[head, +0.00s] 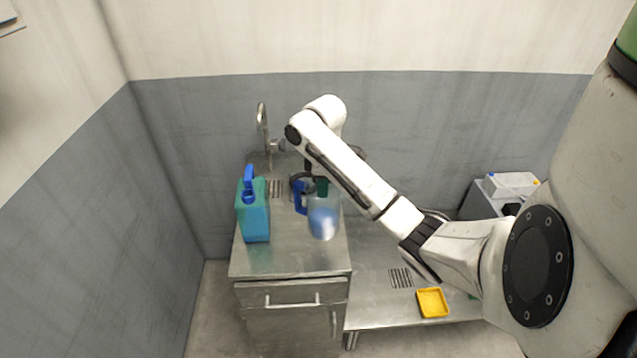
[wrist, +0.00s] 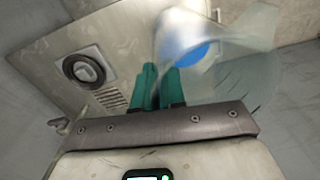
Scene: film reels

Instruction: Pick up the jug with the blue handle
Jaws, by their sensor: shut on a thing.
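The clear jug (head: 324,222) with a blue handle (head: 299,198) is in front of my gripper (head: 321,187) in the head view, over the metal counter (head: 285,262). In the wrist view the see-through jug (wrist: 250,72) fills the upper right, with a blue part near the fingertips. The green fingers of my gripper (wrist: 158,88) are close together and shut on the jug. The exact grip point is hidden. The jug looks lifted off the counter, though its gap from the top is hard to judge.
A teal bottle with a blue cap (head: 253,212) stands left of the jug on the counter. A tap (head: 263,125) rises behind. A yellow tray (head: 432,303) lies on the lower metal surface at right. The counter's front is clear.

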